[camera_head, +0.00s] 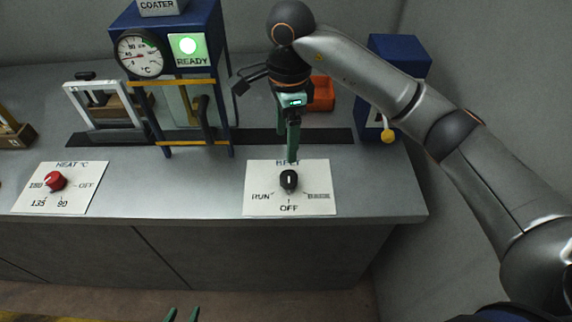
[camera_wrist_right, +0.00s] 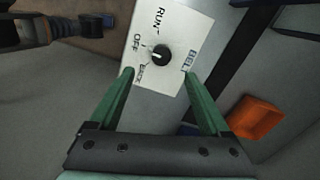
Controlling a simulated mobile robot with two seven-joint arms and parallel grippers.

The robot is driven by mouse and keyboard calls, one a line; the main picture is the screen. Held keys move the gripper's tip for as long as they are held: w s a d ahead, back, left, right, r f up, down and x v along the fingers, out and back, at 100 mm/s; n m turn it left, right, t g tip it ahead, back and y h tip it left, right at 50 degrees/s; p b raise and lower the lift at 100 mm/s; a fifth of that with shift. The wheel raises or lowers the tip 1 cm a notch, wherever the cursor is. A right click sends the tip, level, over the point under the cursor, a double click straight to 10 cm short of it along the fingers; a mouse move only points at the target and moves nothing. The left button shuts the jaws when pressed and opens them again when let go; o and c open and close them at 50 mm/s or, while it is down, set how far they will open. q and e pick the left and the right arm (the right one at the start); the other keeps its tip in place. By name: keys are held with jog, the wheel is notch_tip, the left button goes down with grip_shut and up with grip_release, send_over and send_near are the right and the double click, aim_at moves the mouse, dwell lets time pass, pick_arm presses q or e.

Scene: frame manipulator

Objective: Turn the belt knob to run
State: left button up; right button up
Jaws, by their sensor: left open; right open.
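The belt knob (camera_head: 289,180) is small, black and round with a pale mark. It sits on a white card (camera_head: 262,205) lettered BELT, RUN and OFF, plus a third label that is hard to read. Which label the mark points at is hard to tell. My right gripper (camera_head: 292,158) points down just above and behind the knob. In the right wrist view the knob (camera_wrist_right: 160,54) lies just beyond and between the open green fingertips (camera_wrist_right: 159,72), with nothing held. My left gripper (camera_head: 182,315) shows only its open, empty tips at the bottom edge, well in front of the bench.
A red heat knob (camera_head: 56,181) sits on another card at the left. The coater frame (camera_head: 180,85), with a gauge and a green READY sign, stands behind. An orange object (camera_head: 321,94) is behind my right gripper. A blue box (camera_head: 398,60) stands at the right.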

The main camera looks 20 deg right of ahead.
aim_at(289, 176)
jog(key=f, duration=0.8)
jog(key=f+p, duration=0.1)
jog(key=f, duration=0.3)
jog(key=shift+w+d, duration=0.1)
jog(key=shift+d, duration=0.2)
grip_shut()
